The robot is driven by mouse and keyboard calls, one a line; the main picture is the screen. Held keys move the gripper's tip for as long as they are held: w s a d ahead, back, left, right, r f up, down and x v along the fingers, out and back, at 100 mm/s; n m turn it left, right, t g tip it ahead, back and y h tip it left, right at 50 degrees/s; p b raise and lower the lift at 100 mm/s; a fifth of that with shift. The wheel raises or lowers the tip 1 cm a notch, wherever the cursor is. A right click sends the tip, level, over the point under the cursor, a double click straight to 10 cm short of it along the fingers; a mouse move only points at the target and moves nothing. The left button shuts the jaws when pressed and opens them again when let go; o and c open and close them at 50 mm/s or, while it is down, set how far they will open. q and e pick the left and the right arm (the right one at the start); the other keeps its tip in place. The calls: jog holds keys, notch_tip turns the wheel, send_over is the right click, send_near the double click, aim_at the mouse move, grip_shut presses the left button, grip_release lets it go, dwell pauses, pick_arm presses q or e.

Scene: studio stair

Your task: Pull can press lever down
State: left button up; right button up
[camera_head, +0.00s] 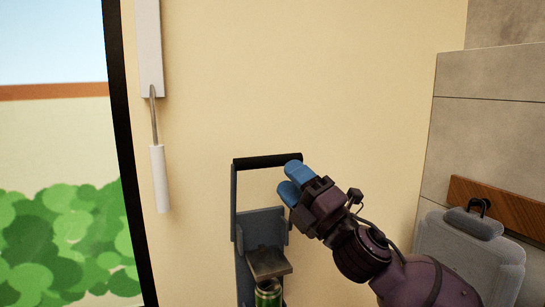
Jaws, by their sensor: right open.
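The can press (262,226) is a grey frame mounted upright against the cream wall. Its lever is raised, with a black handle bar (262,161) across the top. A green can (268,293) stands under the press plate (269,263), its lower part cut off by the picture edge. My right gripper (289,181), with blue fingertips, is open at the right end of the handle bar. One fingertip overlaps the bar's end; I cannot tell if it touches. My left gripper is not in view.
A white box with a hanging cord and white handle (159,178) is on the wall at the left, beside a black-framed window. A grey padded object (468,248) hangs from a hook on a wooden strip (500,208) at the right. The wall between is bare.

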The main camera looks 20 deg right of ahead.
aim_at(272, 161)
jog(key=shift+p+x, duration=0.55)
jog(key=shift+x, duration=2.45)
jog(key=shift+c, duration=0.4)
grip_shut()
